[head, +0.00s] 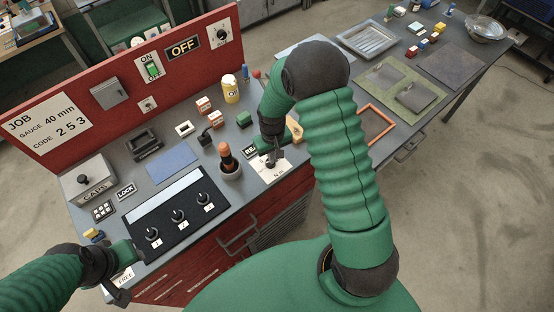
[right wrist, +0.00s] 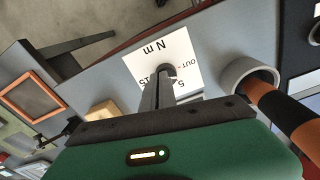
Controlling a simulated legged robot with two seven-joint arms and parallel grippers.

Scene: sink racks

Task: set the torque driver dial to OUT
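A white dial plate (head: 279,172) lies on the bench by its front edge. In the right wrist view the plate (right wrist: 180,52) reads "N m", "OUT" and partly covered numbers. My right gripper (head: 270,160) points down over it, and its fingers (right wrist: 167,74) cover the middle of the plate. The knob and its pointer are hidden, so I cannot tell the setting or whether the fingers hold it. An orange and black handle (head: 226,155) stands in a grey cup (head: 232,172) just left of the plate. My left gripper (head: 118,290) is at the bench's front left; its finger gap is unclear.
A black panel (head: 178,215) with several numbered knobs lies left of the cup. A red back wall (head: 120,85) carries switches and a job card (head: 50,122). An orange frame (head: 376,124) lies to the right.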

